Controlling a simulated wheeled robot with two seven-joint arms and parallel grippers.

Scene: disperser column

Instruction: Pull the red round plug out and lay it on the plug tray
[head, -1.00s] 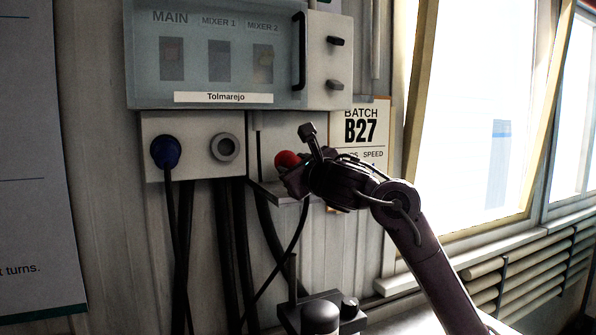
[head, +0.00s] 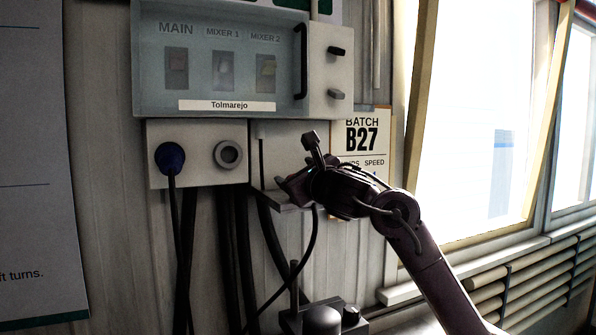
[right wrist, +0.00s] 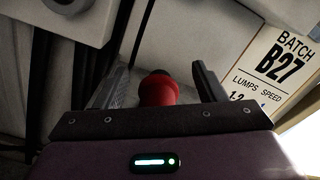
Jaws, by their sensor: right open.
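The red round plug (right wrist: 158,92) shows in the right wrist view between the two spread fingers of my right gripper (right wrist: 160,76), with its dark end pointing away. The head view does not show the plug; my right gripper (head: 285,184) covers that spot. This gripper is open, low at a small grey ledge that looks like the plug tray (head: 284,207). I cannot tell whether the plug rests on it. A black cable hangs below the gripper. A round grey socket (head: 228,155) to the left is empty. My left gripper is not in view.
A blue plug (head: 170,158) with a hanging cable sits left of the empty socket. The control cabinet (head: 225,65) juts out above. A batch sign (head: 362,140) is behind my right wrist. A dark device (head: 321,320) stands below.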

